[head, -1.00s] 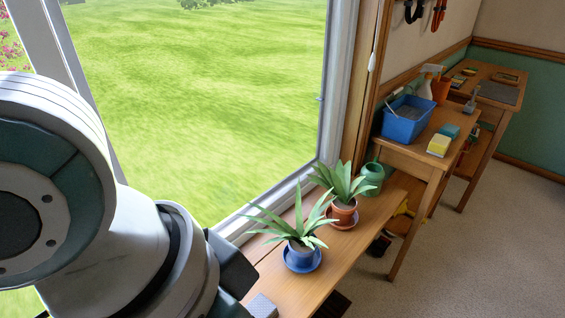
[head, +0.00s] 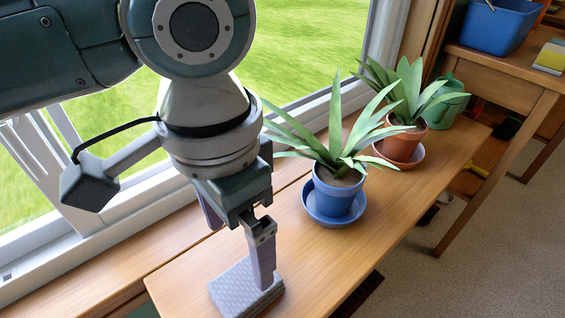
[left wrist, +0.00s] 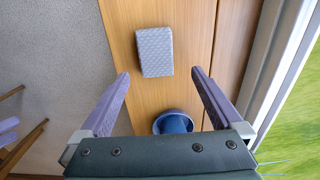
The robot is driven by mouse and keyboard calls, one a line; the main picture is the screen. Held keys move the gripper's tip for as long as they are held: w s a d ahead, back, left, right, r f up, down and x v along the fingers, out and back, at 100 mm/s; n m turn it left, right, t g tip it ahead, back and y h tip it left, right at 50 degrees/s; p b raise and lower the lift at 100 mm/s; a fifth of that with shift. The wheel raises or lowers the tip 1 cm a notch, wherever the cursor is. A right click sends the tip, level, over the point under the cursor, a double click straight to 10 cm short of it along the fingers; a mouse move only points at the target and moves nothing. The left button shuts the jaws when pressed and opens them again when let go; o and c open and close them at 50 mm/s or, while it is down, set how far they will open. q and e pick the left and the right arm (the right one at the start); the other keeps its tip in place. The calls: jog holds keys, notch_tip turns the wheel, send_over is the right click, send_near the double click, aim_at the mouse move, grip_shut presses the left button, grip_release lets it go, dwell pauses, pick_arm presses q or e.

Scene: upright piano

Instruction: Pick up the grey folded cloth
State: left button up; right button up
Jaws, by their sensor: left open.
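The grey folded cloth (head: 232,290) is a small patterned block lying flat on the wooden bench near the bottom of the head view. It also shows whole in the left wrist view (left wrist: 155,50), upper middle. My left gripper (head: 240,257) points down over the bench close to the cloth, and one finger covers part of it in the head view. In the left wrist view the fingers (left wrist: 160,73) are spread wide and empty, with the cloth between and slightly beyond the tips. I cannot tell the height gap.
A plant in a blue pot (head: 335,195) stands on the bench (head: 300,262) just right of my left gripper. A plant in a terracotta pot (head: 402,146) and a green watering can (head: 450,103) stand behind. The window frame (head: 130,225) runs along the left.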

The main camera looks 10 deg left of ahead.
aim_at(245, 283)
pick_arm(q)
jog(key=f, duration=0.1)
jog(key=s+f+b, duration=0.1)
jog(key=f, duration=0.1)
jog(key=shift+f, duration=0.15)
jog(key=shift+w+d+f+b, duration=0.1)
jog(key=shift+f+b, duration=0.45)
jog(key=shift+f, duration=0.15)
notch_tip(245, 283, down, 4)
jog(key=shift+d+f+b, duration=0.1)
jog(key=shift+b, duration=1.15)
pick_arm(e)
jog(key=f, duration=0.1)
jog(key=s+f, duration=0.1)
jog(key=f, duration=0.3)
jog(key=shift+s+d+f, duration=0.1)
jog(key=shift+s+f, duration=0.1)
jog(key=shift+s, duration=0.1)
pick_arm(q)
jog(key=c, duration=1.2)
